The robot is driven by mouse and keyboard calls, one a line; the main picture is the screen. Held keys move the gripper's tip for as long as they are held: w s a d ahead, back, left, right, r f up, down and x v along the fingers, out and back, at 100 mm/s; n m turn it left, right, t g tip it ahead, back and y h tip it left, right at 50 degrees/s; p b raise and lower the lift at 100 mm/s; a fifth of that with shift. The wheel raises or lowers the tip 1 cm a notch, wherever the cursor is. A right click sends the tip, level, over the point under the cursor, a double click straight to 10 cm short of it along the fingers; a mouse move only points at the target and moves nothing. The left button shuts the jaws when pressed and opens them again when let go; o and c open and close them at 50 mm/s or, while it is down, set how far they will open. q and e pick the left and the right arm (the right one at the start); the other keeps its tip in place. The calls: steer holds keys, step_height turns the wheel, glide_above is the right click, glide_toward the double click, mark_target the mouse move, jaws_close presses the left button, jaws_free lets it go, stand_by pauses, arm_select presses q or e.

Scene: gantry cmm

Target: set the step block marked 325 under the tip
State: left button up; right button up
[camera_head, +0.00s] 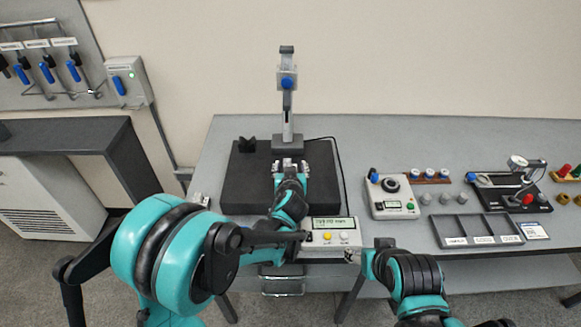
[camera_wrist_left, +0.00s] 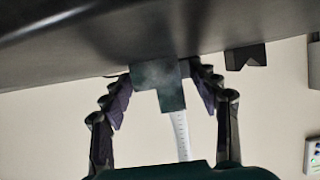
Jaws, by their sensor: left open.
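The gauge stand (camera_head: 288,115) rises at the back of the black plate (camera_head: 240,185), with a blue knob on its slide; its tip is too small to make out. My left gripper (camera_head: 290,164) is low over the plate, just in front of the stand's foot. In the left wrist view, which looks upside down, its fingers (camera_wrist_left: 160,100) are spread apart, with a grey stepped shape (camera_wrist_left: 158,75) and the scale column (camera_wrist_left: 181,135) showing between them. I cannot read 325 on any block. My right gripper (camera_head: 352,256) is at the table's front edge, its jaws unclear.
A dark V-notched block (camera_head: 246,145) stands on the plate left of the stand. A readout box (camera_head: 329,234) is at the front edge. Right of the plate are a control box (camera_head: 391,197), a compartment tray (camera_head: 480,232) and a dark fixture (camera_head: 508,190).

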arm_select(q)
steer(key=v, duration=1.2)
steer(key=shift+a, duration=0.1)
steer(key=s+a+g+y, duration=0.1)
steer(key=s+a+g, duration=0.1)
steer(key=s+a, duration=0.35)
steer(key=s+a+g+y, duration=0.1)
steer(key=s+a+g, duration=0.15)
steer(key=a, duration=0.65)
steer(key=s+a+f+g+h, duration=0.1)
steer(key=s+a+g+h, duration=0.1)
steer(key=s, duration=1)
steer(key=shift+a+f, duration=0.25)
steer(key=shift+a, duration=0.3)
